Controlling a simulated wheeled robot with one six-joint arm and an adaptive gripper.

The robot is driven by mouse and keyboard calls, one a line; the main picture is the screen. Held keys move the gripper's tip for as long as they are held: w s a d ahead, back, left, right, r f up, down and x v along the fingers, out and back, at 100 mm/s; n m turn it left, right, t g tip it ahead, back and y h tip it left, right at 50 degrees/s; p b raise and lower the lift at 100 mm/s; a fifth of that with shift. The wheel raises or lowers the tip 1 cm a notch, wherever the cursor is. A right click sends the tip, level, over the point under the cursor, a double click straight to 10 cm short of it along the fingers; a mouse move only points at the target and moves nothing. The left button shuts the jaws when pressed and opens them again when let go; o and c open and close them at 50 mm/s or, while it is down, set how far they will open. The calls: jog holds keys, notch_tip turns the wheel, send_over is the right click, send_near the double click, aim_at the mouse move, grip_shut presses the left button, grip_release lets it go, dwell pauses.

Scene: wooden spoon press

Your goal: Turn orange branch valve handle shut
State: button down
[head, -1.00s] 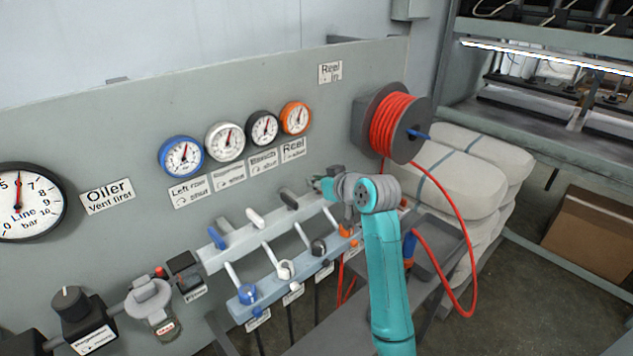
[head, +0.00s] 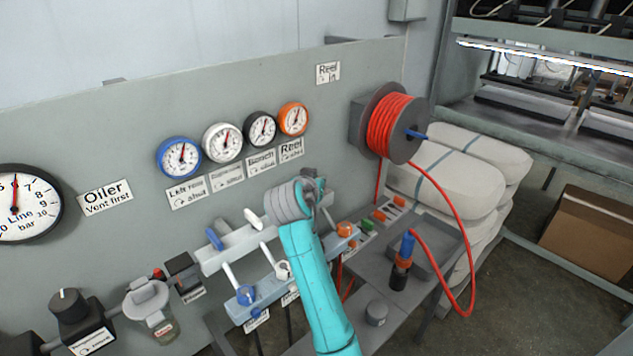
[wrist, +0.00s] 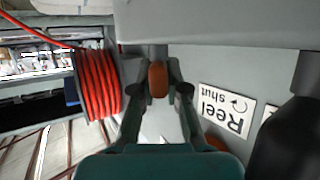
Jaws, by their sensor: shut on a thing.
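The orange branch valve handle (wrist: 158,80) shows in the wrist view as a short orange grip between my fingertips. My gripper (wrist: 160,82) is shut on it, with one finger on each side. In the head view my gripper (head: 326,192) is at the right end of the upper valve row, and my wrist and fingers hide the orange handle there. An orange knob (head: 345,229) sits on the lower rail just below. The "Reel shut" label (wrist: 226,108) with its curved arrow is right of the handle in the wrist view.
The blue handle (head: 215,238) and white handle (head: 254,217) stand left along the row. The black one is hidden by my arm. The red hose reel (head: 392,124) is close on the right. A grey bench (head: 345,263) with a blue-topped fitting (head: 403,262) stands below.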

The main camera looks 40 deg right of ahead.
jog(key=shift+m+g+h, duration=0.5)
jog(key=shift+m+g, duration=0.5)
jog(key=shift+g, duration=0.1)
jog(key=c, duration=1.2)
grip_release()
jog(key=v, duration=1.2)
jog(key=shift+f, duration=0.1)
